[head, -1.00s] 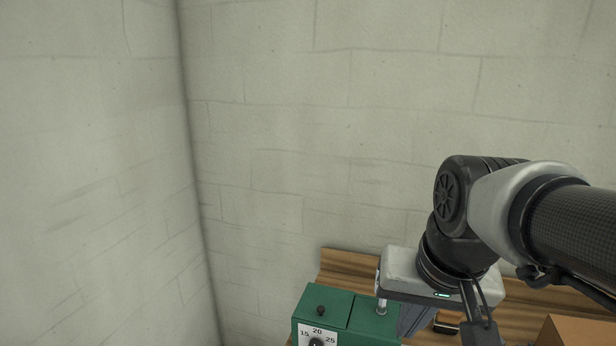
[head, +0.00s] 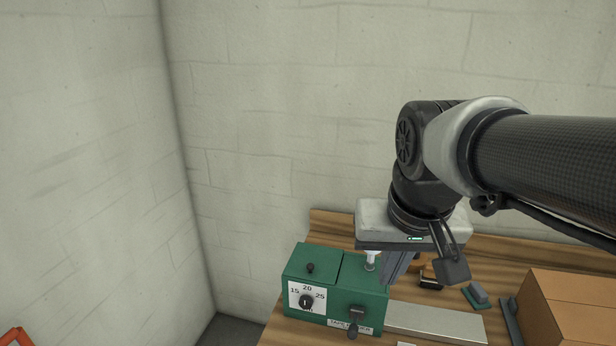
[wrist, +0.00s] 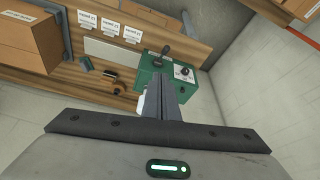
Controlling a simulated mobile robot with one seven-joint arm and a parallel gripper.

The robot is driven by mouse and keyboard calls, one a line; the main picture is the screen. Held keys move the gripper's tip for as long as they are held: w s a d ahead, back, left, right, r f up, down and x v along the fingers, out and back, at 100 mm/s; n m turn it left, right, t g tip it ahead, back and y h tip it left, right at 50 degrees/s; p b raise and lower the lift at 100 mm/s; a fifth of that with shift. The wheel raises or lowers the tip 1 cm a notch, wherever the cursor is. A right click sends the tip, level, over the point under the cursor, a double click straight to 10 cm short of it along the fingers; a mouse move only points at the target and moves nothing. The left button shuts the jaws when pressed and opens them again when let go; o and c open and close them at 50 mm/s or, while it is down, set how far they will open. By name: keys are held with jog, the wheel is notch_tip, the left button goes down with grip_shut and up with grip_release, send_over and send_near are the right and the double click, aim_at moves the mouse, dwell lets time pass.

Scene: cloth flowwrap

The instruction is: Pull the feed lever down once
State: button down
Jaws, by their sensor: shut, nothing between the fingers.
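The green tape feeder box (head: 309,262) stands on the wooden bench, with a white dial marked 15, 20 and 25 on its front. The feed lever (head: 353,330) is a dark handle on the box's front, right of the dial; its end hangs low in the head view. The lever (wrist: 164,52) also shows beyond my fingertips in the wrist view. My gripper (head: 390,276) is shut and empty, above and behind the box's right end. The wrist view shows my gripper's fingers (wrist: 161,80) together, overlapping the box's near edge in the picture. Contact cannot be told.
A metal plate (head: 435,321) lies right of the box. A cardboard box (head: 570,310) stands at the bench's right. A tape dispenser (wrist: 116,84) and labelled white cards (wrist: 109,26) lie on the bench. A wall rises behind. Floor is open left of the bench.

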jog(key=w+f+m+g+b, duration=0.2)
jog(key=w+f+g+b, duration=0.1)
jog(key=w+f, duration=0.8)
jog(key=w+b, duration=0.1)
jog(key=w, duration=0.1)
jog(key=shift+w+a+f+b, duration=0.3)
jog(key=shift+a+f, duration=0.1)
jog(key=b, duration=0.1)
send_over(353, 326)
jog(key=w, duration=0.2)
jog(key=f, duration=0.9)
jog(key=shift+s+d+f, duration=0.2)
jog(key=shift+s+d, duration=0.05)
jog(key=shift+d, duration=0.05)
jog(key=f, duration=0.1)
jog(key=s+f, duration=0.1)
jog(key=f, duration=0.1)
jog(key=shift+s+a+f, duration=0.1)
jog(key=shift+s+a, duration=0.1)
jog(key=shift+a, duration=0.05)
jog(key=shift+s+f+b, duration=0.15)
jog(key=shift+f+b, duration=0.15)
jog(key=shift+f, duration=0.1)
jog(key=shift+a, duration=0.1)
jog(key=shift+f, duration=0.15)
